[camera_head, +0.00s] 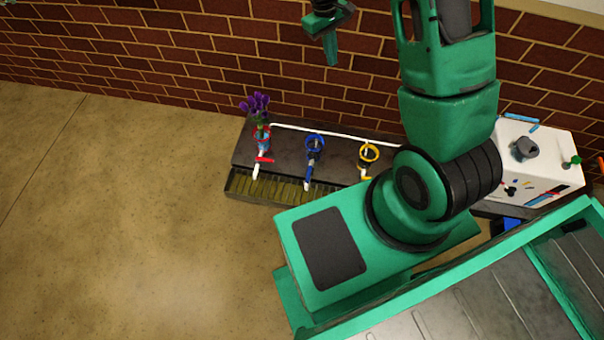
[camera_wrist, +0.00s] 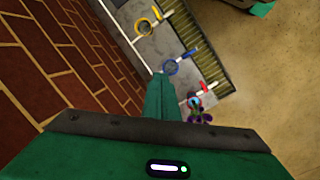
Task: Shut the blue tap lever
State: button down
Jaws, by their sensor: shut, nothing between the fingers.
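The blue tap has a blue ring (camera_head: 315,142) and stands in the middle of a row of three taps. It also shows in the wrist view (camera_wrist: 171,68). Its blue lever (camera_wrist: 189,53) looks in line with the pale spout (camera_head: 307,185), which points over the slatted trough. In the head view the lever is small and hard to tell from the tap body. My gripper (camera_head: 332,58) is shut and empty, high above and behind the taps near the brick wall. In the wrist view its shut fingers (camera_wrist: 159,90) reach toward the blue ring, apart from it.
A red tap lever (camera_head: 264,160) lies crosswise at left, with purple flowers (camera_head: 256,104) in the ring behind it. A yellow ring (camera_head: 369,152) stands at right, partly beside my arm. A white box (camera_head: 530,165) stands far right. The left floor is clear.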

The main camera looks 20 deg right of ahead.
aim_at(309, 175)
jog(key=w+a+f+n, duration=0.2)
jog(key=a+f, duration=0.1)
jog(key=f, duration=0.5)
jog(key=w+a+f+n, duration=0.1)
jog(key=a+f, duration=0.2)
jog(key=f, duration=0.5)
jog(key=w+a+f+n, duration=0.2)
jog(key=a+f, duration=0.2)
jog(key=f, duration=0.3)
jog(key=s+a+f+n, duration=0.1)
jog(key=s+a+f, duration=0.1)
jog(key=f, duration=0.6)
jog(key=s+a+f+n, duration=0.1)
jog(key=s+a+f, duration=0.2)
jog(key=f, duration=0.6)
jog(key=s+a+f+n, duration=0.1)
jog(key=s+a+f, duration=0.1)
jog(key=f, duration=0.7)
jog(key=shift+s+a+n+h, duration=0.2)
jog(key=shift+s+n+h, duration=0.1)
jog(key=shift+s+n, duration=0.15)
